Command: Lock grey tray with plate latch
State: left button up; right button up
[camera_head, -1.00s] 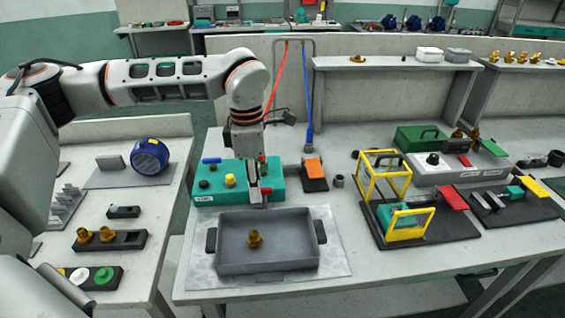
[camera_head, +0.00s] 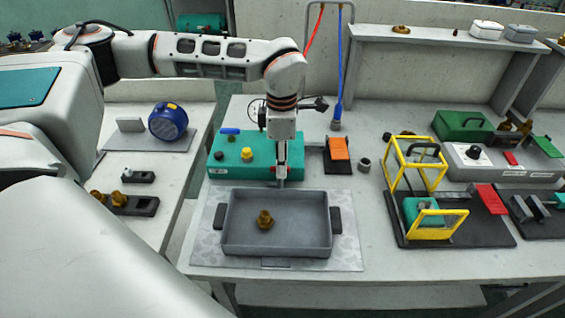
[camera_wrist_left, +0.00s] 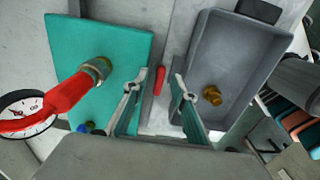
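The grey tray (camera_head: 326,225) sits on a patterned plate (camera_head: 347,250) at the front of the table, with a brass fitting (camera_head: 265,220) inside. My left gripper (camera_head: 282,182) points down at the tray's back edge, beside the teal box (camera_head: 222,160). In the left wrist view its fingers (camera_wrist_left: 156,88) are apart and empty. A small red handle (camera_wrist_left: 160,80), perhaps the plate latch, shows between them, in the gap between teal box and tray (camera_wrist_left: 240,50). I cannot tell whether they touch it or whether the latch is locked. My right gripper is not in view.
The teal box with coloured knobs stands just behind the tray. An orange-topped block (camera_head: 338,150) and a small grey ring (camera_head: 364,165) are to its right. Yellow frames (camera_head: 415,165) stand farther right. A red part with a gauge (camera_wrist_left: 20,112) looms in the left wrist view.

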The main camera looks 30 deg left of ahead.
pick_arm(q)
jog(key=shift+f, duration=0.2)
grip_shut()
